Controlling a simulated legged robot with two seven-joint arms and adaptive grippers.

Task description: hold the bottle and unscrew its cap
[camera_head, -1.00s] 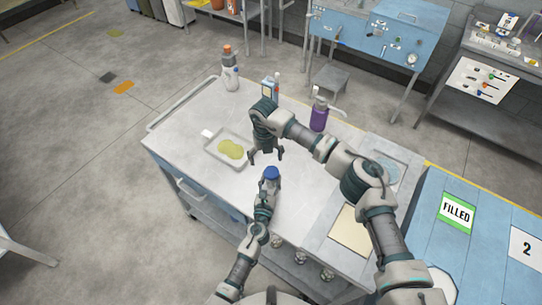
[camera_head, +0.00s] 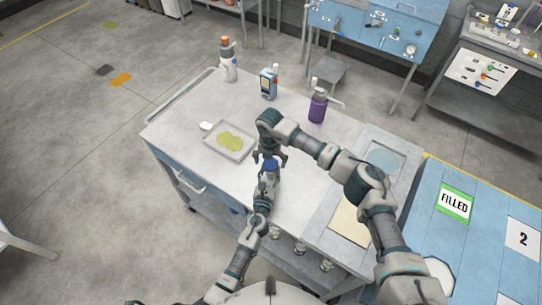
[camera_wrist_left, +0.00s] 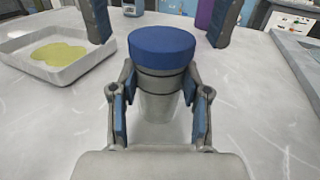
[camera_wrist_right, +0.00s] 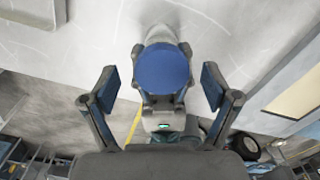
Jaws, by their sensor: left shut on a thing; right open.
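The bottle (camera_wrist_left: 158,98) has a wide round blue cap (camera_wrist_left: 162,46) and a pale, translucent body. It stands upright in the left wrist view. My left gripper (camera_wrist_left: 158,92) is shut around the bottle just below the cap. In the head view the blue cap (camera_head: 270,165) shows between my two grippers. My right gripper (camera_head: 270,158) is above the cap, pointing down. In the right wrist view the cap (camera_wrist_right: 163,70) lies between the spread fingers of my right gripper (camera_wrist_right: 160,88), with a gap on both sides. Most of the bottle is hidden in the head view.
A tray (camera_head: 207,142) with yellow-green liquid is left of the bottle on the cart top (camera_head: 190,105). An orange-capped bottle (camera_head: 228,62), a blue device (camera_head: 268,84) and a purple bottle (camera_head: 318,106) stand farther back. A beige pad (camera_head: 350,224) lies at right.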

